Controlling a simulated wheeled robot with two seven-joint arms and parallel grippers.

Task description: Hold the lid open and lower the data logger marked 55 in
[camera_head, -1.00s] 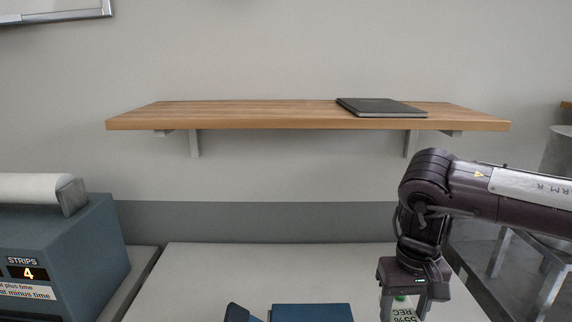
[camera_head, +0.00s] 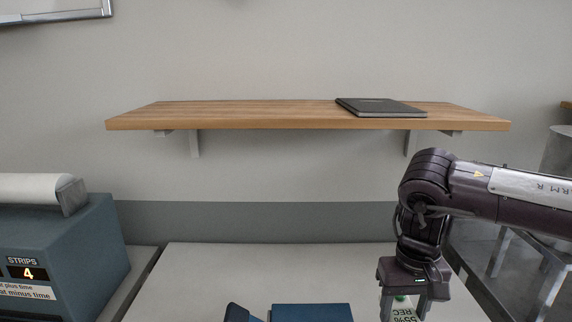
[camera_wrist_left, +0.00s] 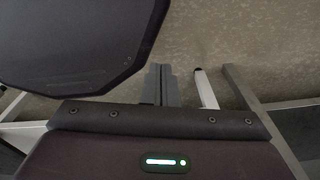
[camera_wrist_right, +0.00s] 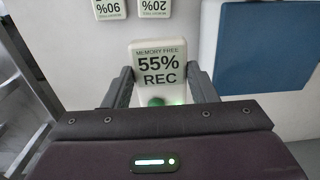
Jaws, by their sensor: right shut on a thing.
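The data logger marked 55 (camera_wrist_right: 158,68), a white block reading "MEMORY FREE 55% REC", is between the fingers of my right gripper (camera_wrist_right: 165,90), which is shut on it. In the head view this logger (camera_head: 404,312) hangs below my right gripper (camera_head: 405,302) at the bottom edge, partly cut off. A flat blue panel (camera_head: 312,313) lies left of it; it also shows in the right wrist view (camera_wrist_right: 265,45). I cannot tell whether it is the lid. My left gripper (camera_wrist_left: 164,84) shows only in its wrist view, fingers together with nothing seen between them.
Two other white loggers (camera_wrist_right: 108,8) (camera_wrist_right: 155,7) lie beyond the held one. A smaller blue piece (camera_head: 238,313) is at the bottom edge. A blue machine (camera_head: 75,245) reading "STRIPS 4" stands left. A wooden shelf (camera_head: 230,115) holds a dark notebook (camera_head: 380,107). The pale table (camera_head: 220,270) is clear behind.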

